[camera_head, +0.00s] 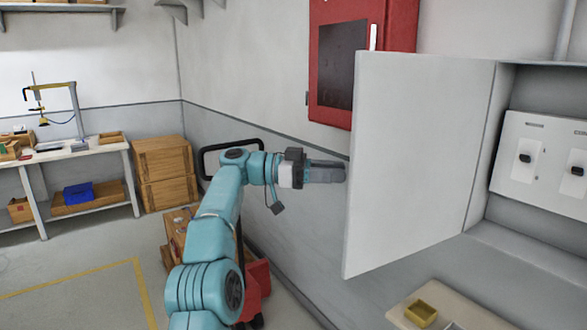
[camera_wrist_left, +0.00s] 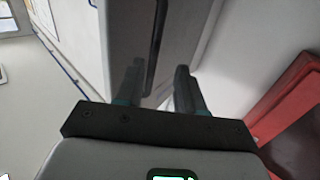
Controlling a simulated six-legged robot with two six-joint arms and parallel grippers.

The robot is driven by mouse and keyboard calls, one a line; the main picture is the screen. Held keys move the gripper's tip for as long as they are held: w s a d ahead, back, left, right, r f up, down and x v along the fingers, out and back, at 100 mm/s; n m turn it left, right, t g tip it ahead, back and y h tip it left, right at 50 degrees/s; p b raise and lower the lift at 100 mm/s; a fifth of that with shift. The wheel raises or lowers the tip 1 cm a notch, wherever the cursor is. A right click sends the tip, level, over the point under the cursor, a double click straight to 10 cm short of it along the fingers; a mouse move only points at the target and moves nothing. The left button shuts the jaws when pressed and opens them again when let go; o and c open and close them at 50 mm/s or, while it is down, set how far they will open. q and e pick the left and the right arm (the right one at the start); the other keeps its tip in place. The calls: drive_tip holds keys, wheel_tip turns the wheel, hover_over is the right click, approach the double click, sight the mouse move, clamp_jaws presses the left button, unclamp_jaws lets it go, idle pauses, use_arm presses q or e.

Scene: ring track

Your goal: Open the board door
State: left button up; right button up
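The board door (camera_head: 415,160) is a pale grey panel in the head view. It stands swung out from the board box (camera_head: 492,140), so the switches inside show at the right. My left gripper (camera_head: 343,172) is at the door's free left edge, its tips close to the door's outer side; I cannot tell whether they touch. In the left wrist view the two dark fingers (camera_wrist_left: 158,88) are apart, with a gap between them. A long dark strip, perhaps a handle (camera_wrist_left: 157,45), runs down the grey panel (camera_wrist_left: 130,30) ahead of the gap. My right gripper is not in view.
A red wall cabinet (camera_head: 363,60) hangs behind the door. A red cart (camera_head: 258,285) with boxes stands behind my left arm. A workbench (camera_head: 75,152) and wooden crates (camera_head: 163,172) are at the left. Open floor lies at lower left.

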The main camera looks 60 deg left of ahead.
use_arm(q)
drive_tip(key=p+v, duration=0.5)
drive_tip(key=v, duration=0.7)
drive_tip(key=shift+s, duration=0.15)
drive_tip(key=shift+s+r, duration=0.1)
